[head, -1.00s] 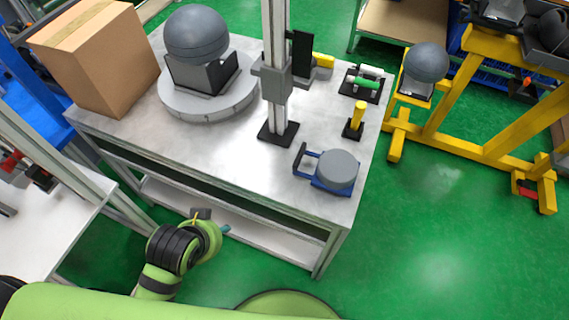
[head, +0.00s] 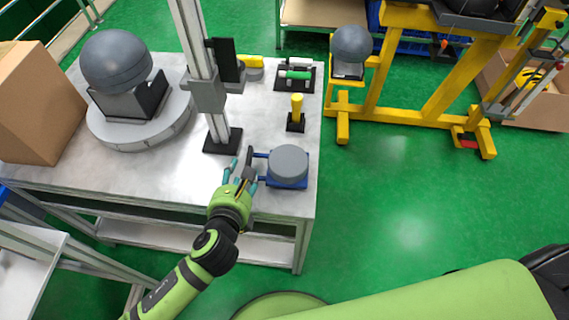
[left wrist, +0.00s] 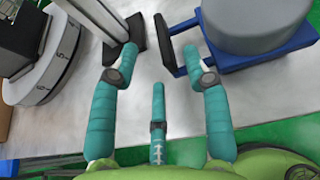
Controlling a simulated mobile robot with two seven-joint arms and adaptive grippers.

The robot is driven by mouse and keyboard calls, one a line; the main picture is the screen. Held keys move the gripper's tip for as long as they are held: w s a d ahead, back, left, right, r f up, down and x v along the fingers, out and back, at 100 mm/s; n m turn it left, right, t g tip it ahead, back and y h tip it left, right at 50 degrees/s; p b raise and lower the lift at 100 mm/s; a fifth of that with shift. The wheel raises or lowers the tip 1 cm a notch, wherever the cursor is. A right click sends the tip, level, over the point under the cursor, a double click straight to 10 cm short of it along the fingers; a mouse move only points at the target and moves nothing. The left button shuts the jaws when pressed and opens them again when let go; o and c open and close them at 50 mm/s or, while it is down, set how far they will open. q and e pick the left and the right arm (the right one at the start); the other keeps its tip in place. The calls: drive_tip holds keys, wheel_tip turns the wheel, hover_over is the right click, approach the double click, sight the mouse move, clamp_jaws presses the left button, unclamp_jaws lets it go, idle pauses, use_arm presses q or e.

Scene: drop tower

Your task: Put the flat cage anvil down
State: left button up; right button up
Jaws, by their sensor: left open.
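The flat cage anvil, which I take to be the grey round block on a blue base (head: 288,165), sits on the tabletop near its front right corner. Its dark upright handle (head: 249,160) sticks out to the left. In the left wrist view the grey block (left wrist: 255,22) and blue base are at the upper right. My left gripper (head: 240,172) is open and empty at the table's front edge by the handle. In the left wrist view its teal fingers (left wrist: 160,58) are spread, with the handle between their tips, closer to the right finger. My right gripper is not in view.
A grey column (head: 208,90) on a black foot stands left of the anvil. Behind the anvil are a yellow post (head: 296,107) and a green-handled item (head: 296,75). A domed helmet form (head: 115,62) on a round base and a carton (head: 32,105) are at left.

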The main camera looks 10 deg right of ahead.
sight(246, 164)
use_arm(q)
drive_tip(key=shift+w+d+f+m, duration=0.2)
drive_tip(key=shift+w+d+m, duration=0.1)
drive_tip(key=shift+w, duration=0.35)
drive_tip(key=x, duration=0.5)
drive_tip(key=shift+w+d+f, duration=0.1)
drive_tip(key=shift+w+f, duration=0.15)
drive_tip(key=shift+f, duration=0.05)
clamp_jaws()
drive_tip(key=shift+r, duration=0.25)
